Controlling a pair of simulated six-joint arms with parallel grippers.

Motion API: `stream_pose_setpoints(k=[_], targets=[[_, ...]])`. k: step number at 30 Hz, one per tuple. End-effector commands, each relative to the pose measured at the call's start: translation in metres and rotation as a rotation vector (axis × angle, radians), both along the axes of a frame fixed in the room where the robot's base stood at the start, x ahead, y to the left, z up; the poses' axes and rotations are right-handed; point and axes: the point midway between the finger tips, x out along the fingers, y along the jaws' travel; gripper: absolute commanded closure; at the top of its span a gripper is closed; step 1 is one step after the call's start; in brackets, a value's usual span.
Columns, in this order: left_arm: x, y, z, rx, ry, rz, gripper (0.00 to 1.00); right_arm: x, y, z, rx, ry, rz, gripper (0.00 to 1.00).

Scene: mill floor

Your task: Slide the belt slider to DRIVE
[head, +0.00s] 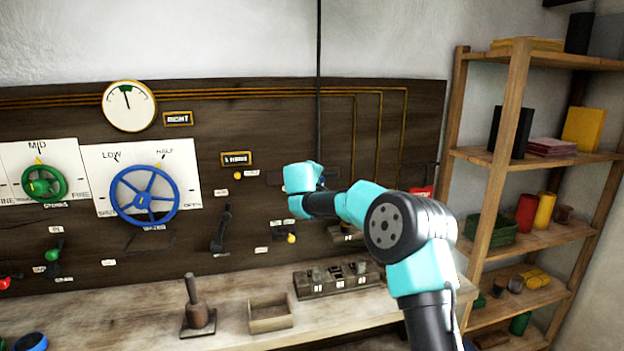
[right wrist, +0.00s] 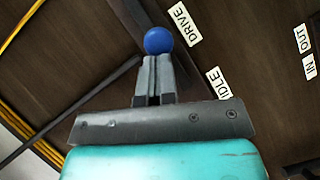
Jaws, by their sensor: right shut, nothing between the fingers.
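The belt slider's blue ball knob (right wrist: 158,40) is in the right wrist view, beside the DRIVE label (right wrist: 185,25). The IDLE label (right wrist: 219,83) is further down and right along the same dark slot. My right gripper (right wrist: 155,64) is shut with nothing in it. Its fingertips are right at the near side of the knob, and I cannot tell whether they touch it. In the head view my right arm's wrist (head: 300,178) is up against the panel and hides the knob. My left gripper is not in view.
IN and OUT labels (right wrist: 305,50) are at the right of the wrist view. On the panel are a blue handwheel (head: 144,195), a green wheel (head: 44,184), a gauge (head: 129,106) and a black lever (head: 221,230). A bench (head: 240,305) runs below and a shelf unit (head: 508,100) stands right.

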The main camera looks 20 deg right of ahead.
Motion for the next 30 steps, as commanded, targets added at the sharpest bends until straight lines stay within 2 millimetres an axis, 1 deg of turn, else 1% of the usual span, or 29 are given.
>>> stream_pose_setpoints(k=[2,7,11,15,20,27,30], targets=[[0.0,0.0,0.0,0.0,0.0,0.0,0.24,0.0,-0.003,0.0,0.0,0.0,-0.006,1.0],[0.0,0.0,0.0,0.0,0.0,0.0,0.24,-0.001,0.005,0.004,0.0,-0.001,-0.004,1.0],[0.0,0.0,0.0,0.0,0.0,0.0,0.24,-0.003,0.019,0.011,-0.001,-0.001,-0.003,1.0],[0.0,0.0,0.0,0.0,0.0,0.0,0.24,-0.005,0.037,0.02,-0.001,-0.002,-0.002,1.0],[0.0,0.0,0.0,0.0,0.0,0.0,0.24,-0.027,0.05,0.029,-0.001,-0.002,-0.002,1.0],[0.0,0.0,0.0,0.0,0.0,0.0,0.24,-0.06,0.076,0.042,-0.001,-0.001,0.0,1.0],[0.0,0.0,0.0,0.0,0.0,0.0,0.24,-0.071,0.084,0.046,-0.001,-0.002,-0.002,1.0]])
